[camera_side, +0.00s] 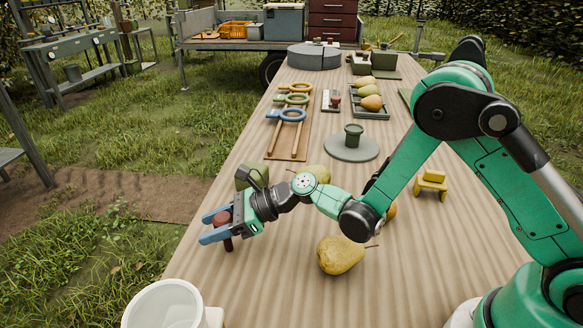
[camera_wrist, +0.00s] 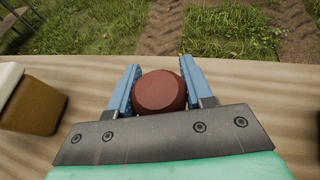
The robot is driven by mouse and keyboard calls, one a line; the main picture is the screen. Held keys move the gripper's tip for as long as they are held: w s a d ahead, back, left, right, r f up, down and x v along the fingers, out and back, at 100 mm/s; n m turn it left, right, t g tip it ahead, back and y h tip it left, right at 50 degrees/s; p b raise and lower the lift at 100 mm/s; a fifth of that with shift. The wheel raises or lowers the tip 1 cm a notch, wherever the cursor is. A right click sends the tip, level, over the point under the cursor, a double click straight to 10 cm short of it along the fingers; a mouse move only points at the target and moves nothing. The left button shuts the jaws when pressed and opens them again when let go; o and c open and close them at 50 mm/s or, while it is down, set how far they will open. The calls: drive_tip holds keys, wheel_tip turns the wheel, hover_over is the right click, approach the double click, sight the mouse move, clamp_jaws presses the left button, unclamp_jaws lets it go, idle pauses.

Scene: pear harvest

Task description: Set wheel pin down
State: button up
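The wheel pin (camera_side: 222,219) has a dark red round knob and a narrower shaft pointing down. It stands about upright near the table's left edge in the side view. My gripper (camera_side: 213,225), with two blue fingers, lies on both sides of the knob. In the wrist view the red knob (camera_wrist: 161,92) fills the gap between the fingers and appears to touch both. The shaft's lower end is at or just above the table (camera_side: 270,290); I cannot tell whether it touches. The knob hides the shaft in the wrist view.
A white cup (camera_side: 165,305) stands at the near edge. A pear (camera_side: 340,255) lies right of my gripper. An olive box (camera_side: 252,176) is just behind it. In the wrist view a brown block (camera_wrist: 32,106) stands left. Ring-handled tools (camera_side: 287,115) and a round stand (camera_side: 352,148) are farther back.

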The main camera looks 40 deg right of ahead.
drive_tip(key=o, duration=0.4)
drive_tip(key=shift+d+r, duration=0.1)
drive_tip(key=shift+r, duration=0.15)
drive_tip(key=s+d+r+n+h, duration=0.4)
drive_tip(key=s+d+n, duration=0.3)
drive_tip(key=n, duration=0.5)
drive_tip(key=s+d+r+n+h, duration=0.5)
drive_tip(key=s+d+n+h, duration=0.2)
drive_tip(key=d+n, duration=0.5)
drive_tip(key=shift+r+h, duration=0.25)
drive_tip(key=shift+h, duration=0.05)
